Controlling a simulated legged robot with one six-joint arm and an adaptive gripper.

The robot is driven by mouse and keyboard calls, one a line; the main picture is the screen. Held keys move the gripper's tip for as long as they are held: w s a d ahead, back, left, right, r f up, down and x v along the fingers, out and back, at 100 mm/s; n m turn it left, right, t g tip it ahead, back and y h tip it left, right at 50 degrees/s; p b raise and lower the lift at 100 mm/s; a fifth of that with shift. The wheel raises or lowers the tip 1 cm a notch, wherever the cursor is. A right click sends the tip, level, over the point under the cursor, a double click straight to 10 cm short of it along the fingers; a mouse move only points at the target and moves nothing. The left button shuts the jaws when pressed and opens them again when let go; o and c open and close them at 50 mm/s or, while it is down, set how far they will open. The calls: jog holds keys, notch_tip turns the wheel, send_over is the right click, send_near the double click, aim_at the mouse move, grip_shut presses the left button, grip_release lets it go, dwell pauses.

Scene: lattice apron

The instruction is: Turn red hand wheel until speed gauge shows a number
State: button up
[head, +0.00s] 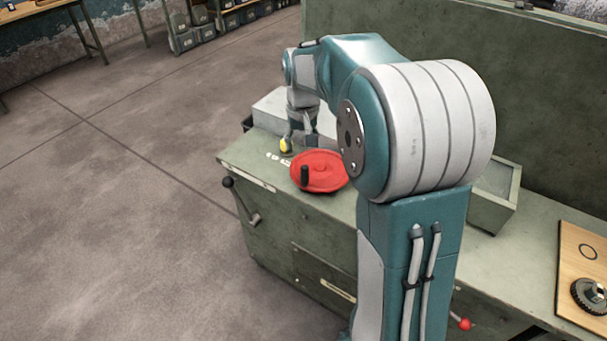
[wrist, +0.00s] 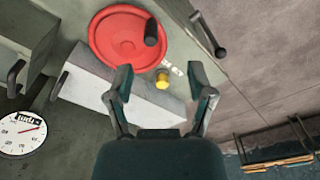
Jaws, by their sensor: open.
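The red hand wheel (head: 326,181) lies flat on the green bench top, partly hidden by my arm. Its black crank handle (head: 304,175) stands up near its rim. In the wrist view the wheel (wrist: 112,38) is at upper left, with the handle (wrist: 151,32) on its right side. My gripper (head: 299,146) is behind the wheel in the head view; in the wrist view my gripper (wrist: 160,82) is open and empty, its fingers apart from the handle. A round white gauge (wrist: 20,132) with a red needle shows at left; its numbers are too small to read surely.
A yellow knob (head: 285,146) is by the fingers. A black-knobbed lever (head: 240,200) is on the bench front. A pale box (wrist: 92,88) stands near the wheel. A red-knobbed lever (head: 462,323) and a wooden board (head: 575,255) are at right. The floor (head: 120,200) at left is clear.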

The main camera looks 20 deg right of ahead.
jog(key=g, duration=0.1)
send_near(304, 176)
jog(key=shift+w+d+f, duration=0.3)
jog(key=shift+w+d, duration=0.15)
jog(key=shift+w, duration=0.15)
notch_tip(304, 176, down, 11)
jog(key=shift+r, duration=0.15)
jog(key=shift+c, duration=0.2)
grip_shut()
